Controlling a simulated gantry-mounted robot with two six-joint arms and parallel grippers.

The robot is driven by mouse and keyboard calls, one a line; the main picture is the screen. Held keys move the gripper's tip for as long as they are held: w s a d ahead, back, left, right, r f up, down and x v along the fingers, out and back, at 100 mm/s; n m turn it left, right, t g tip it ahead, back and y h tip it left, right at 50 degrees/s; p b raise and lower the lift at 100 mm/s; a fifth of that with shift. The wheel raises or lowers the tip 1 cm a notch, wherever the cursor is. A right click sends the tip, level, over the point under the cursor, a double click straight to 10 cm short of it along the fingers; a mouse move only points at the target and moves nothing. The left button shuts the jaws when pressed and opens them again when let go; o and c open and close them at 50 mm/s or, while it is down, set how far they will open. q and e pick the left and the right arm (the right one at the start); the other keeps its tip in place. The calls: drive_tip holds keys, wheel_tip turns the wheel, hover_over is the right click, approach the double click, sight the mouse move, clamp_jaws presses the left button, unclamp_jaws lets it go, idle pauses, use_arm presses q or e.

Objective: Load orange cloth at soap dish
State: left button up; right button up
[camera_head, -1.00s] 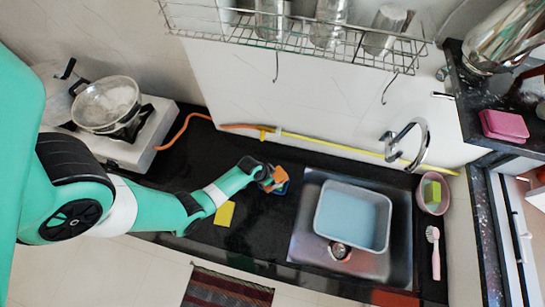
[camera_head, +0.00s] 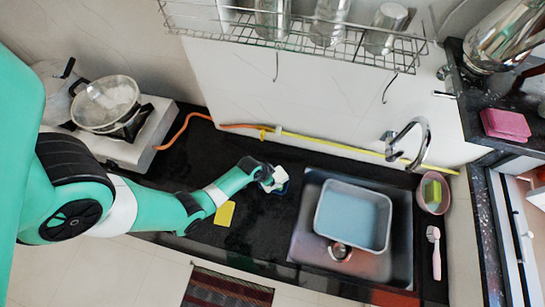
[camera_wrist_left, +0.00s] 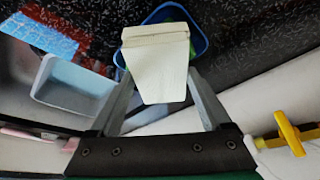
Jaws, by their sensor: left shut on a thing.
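My left gripper (camera_head: 272,181) is over the dark counter, left of the sink. It is shut on a cream-white block-like piece (camera_wrist_left: 160,62), which also shows as a small white piece in the head view (camera_head: 276,176). No orange cloth shows now. A small blue dish (camera_wrist_left: 203,42), likely the soap dish, lies just beyond the held piece in the wrist view. Its blue edge shows beside the gripper in the head view (camera_head: 282,189). Something green is partly visible inside it. The held piece hides much of the dish, so I cannot tell whether they touch. My right gripper is not in view.
A grey basin (camera_head: 321,214) stands in the metal sink (camera_head: 300,232), under a faucet (camera_head: 420,148). A yellow piece (camera_head: 224,214) lies near the counter's front. A pink bowl (camera_head: 446,200) and pink brush (camera_head: 434,252) are at right. A yellow-orange hose (camera_head: 330,145) runs behind.

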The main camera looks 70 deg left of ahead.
use_arm(q)
drive_tip(key=shift+s, duration=0.1)
wheel_tip(320, 180, up, 7)
drive_tip(key=p, duration=0.7)
idle(0.4)
